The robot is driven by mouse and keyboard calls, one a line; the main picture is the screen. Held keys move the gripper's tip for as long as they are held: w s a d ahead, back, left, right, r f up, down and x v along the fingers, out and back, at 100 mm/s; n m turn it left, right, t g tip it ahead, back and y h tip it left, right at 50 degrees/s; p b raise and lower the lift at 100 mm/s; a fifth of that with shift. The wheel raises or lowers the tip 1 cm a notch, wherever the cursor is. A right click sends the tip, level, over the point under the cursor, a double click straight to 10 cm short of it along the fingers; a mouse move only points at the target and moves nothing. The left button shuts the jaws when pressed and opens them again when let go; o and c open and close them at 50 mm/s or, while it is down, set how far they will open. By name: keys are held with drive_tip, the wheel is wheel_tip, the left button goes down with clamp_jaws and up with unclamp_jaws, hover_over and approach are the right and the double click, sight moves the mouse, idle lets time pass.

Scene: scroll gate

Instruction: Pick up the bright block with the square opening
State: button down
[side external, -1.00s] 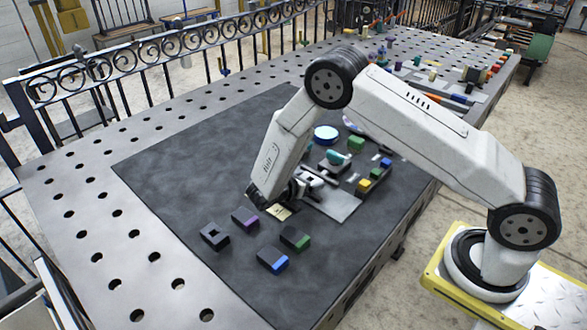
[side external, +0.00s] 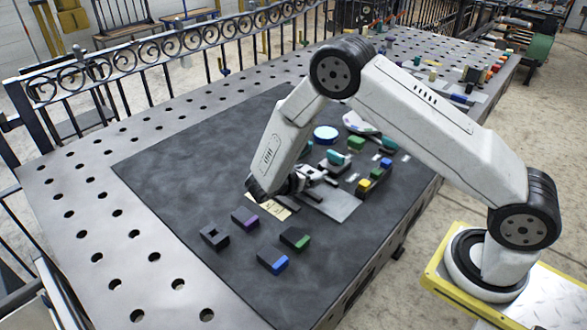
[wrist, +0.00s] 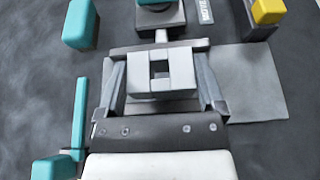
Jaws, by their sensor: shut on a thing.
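The bright block (wrist: 162,88), pale grey-white with a square opening through it, sits between the two fingers of my gripper (wrist: 160,74) in the wrist view. The fingers are shut on its left and right sides. A light grey plate (wrist: 252,85) lies beneath and to the right. In the side view my gripper (side external: 297,184) is low over the near-left part of that plate (side external: 338,206). The block is mostly hidden there by the wrist, and I cannot tell its exact height above the plate.
A dark block with an opening (side external: 214,236) and purple-ended (side external: 245,219), green-ended (side external: 295,238) and blue-ended (side external: 272,260) blocks lie in front. The dark mat's left side is clear.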

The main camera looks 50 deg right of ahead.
drive_tip(key=s+a+r, duration=0.1)
drive_tip(key=s+r, duration=1)
drive_tip(key=s, duration=0.3)
drive_tip(key=shift+a, duration=0.4)
drive_tip(key=shift+w, duration=0.15)
drive_tip(key=w+a+r+n+t+y, duration=0.2)
drive_tip(key=w+r+n+t+y, duration=0.2)
drive_tip(key=w+r+n+t, duration=0.1)
drive_tip(key=w+a+r+n+t+y, duration=0.3)
drive_tip(key=w+r+n+t+y, duration=0.2)
drive_tip(key=w+n+t, duration=0.3)
drive_tip(key=shift+w+a+r+n, duration=0.3)
drive_tip(key=shift+w+n, duration=0.5)
drive_tip(key=shift+w, duration=0.25)
